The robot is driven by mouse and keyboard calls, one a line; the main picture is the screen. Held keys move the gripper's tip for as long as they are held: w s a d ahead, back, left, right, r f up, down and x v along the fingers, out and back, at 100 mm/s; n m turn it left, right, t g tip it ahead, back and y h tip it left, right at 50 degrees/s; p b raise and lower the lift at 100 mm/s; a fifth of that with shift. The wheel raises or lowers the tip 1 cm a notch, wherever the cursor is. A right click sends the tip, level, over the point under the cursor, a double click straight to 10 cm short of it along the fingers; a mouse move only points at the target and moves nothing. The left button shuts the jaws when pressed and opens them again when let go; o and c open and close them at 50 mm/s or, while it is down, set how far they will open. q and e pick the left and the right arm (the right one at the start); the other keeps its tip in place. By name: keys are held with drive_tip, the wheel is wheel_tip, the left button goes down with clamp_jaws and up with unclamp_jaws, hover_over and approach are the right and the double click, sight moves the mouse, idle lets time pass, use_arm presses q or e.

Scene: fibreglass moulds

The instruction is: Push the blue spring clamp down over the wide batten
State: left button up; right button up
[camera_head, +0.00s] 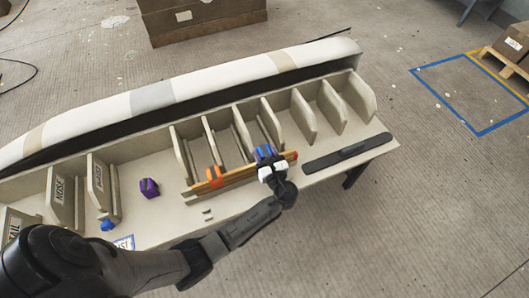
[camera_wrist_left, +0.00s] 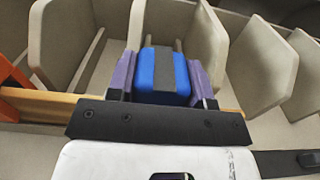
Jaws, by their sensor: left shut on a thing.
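The blue spring clamp (camera_head: 264,152) is at the right part of the wooden batten (camera_head: 240,174). My left gripper (camera_head: 268,163) is shut on the clamp. In the left wrist view the clamp (camera_wrist_left: 160,72) is blue with a grey middle band, between two purple-grey side pieces. The batten (camera_wrist_left: 50,104) runs crosswise there and shows on both sides of the gripper. The gripper hides where clamp and batten meet, so I cannot tell how far down the clamp sits. My right gripper is not in view.
An orange clamp (camera_head: 215,176) sits on the batten to the left. A purple block-like piece (camera_head: 149,188) and a small blue piece (camera_head: 108,225) lie further left. Upright ribs (camera_head: 304,115) stand behind the batten. A black bar (camera_head: 347,153) lies at right.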

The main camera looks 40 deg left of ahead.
use_arm(q)
drive_tip(key=shift+f+b, duration=0.4)
drive_tip(key=shift+f, duration=0.45)
